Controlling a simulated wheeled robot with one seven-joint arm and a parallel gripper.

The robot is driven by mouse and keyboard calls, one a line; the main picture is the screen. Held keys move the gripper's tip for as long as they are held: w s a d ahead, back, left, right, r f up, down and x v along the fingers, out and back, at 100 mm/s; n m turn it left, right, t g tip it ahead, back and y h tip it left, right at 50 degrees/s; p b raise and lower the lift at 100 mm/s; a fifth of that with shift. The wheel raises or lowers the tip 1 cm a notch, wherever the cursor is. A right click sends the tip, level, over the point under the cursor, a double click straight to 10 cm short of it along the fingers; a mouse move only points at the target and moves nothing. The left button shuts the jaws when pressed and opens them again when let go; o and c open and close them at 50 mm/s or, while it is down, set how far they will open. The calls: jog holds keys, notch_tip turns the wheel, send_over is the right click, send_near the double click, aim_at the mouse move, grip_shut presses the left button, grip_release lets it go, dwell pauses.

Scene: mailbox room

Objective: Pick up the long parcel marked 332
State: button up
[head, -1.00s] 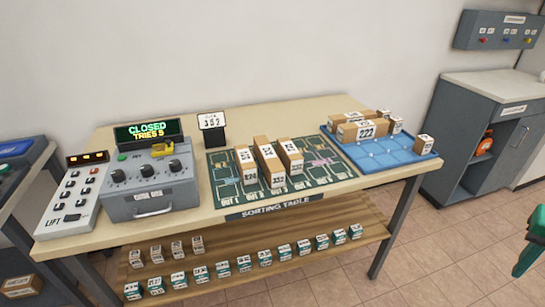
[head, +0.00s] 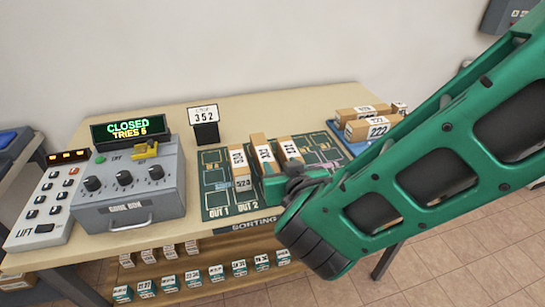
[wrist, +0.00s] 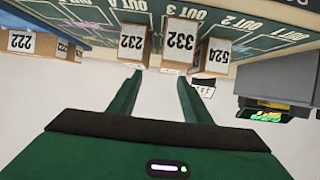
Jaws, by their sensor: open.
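The long parcel marked 332 (wrist: 180,42) is the middle one of three brown parcels on the green sorting mat. It shows upside down in the wrist view, its labelled end facing my gripper. In the head view its top (head: 263,153) is visible, but my arm hides its near end. Parcel 232 (wrist: 133,42) and parcel 524 (wrist: 212,57) stand on either side of it with gaps between. My gripper (wrist: 158,78) is open and empty, apart from the parcels in front of their labelled ends. Parcel 332 lies somewhat right of the middle between the fingertips in the wrist view.
A grey code box (head: 128,185) with dials and a lift panel (head: 45,205) stand at the left. A card stand reading 352 (head: 203,125) is behind the mat. A blue tray (head: 340,138) holds parcels, one marked 222. Several small boxes line the lower shelf.

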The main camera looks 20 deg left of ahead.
aim_at(266, 155)
jog(key=shift+s+a+f+y, duration=0.1)
jog(key=shift+s+a+y, duration=0.05)
jog(key=shift+a, duration=0.45)
jog(key=shift+s+a+f+y, duration=0.1)
jog(key=shift+a+y, duration=0.05)
jog(key=shift+a, duration=0.45)
jog(key=x, duration=0.4)
jog(key=shift+w, duration=0.35)
jog(key=shift+x, duration=2.75)
jog(key=shift+w+r, duration=0.1)
jog(key=shift+c, duration=0.4)
jog(key=c, duration=1.1)
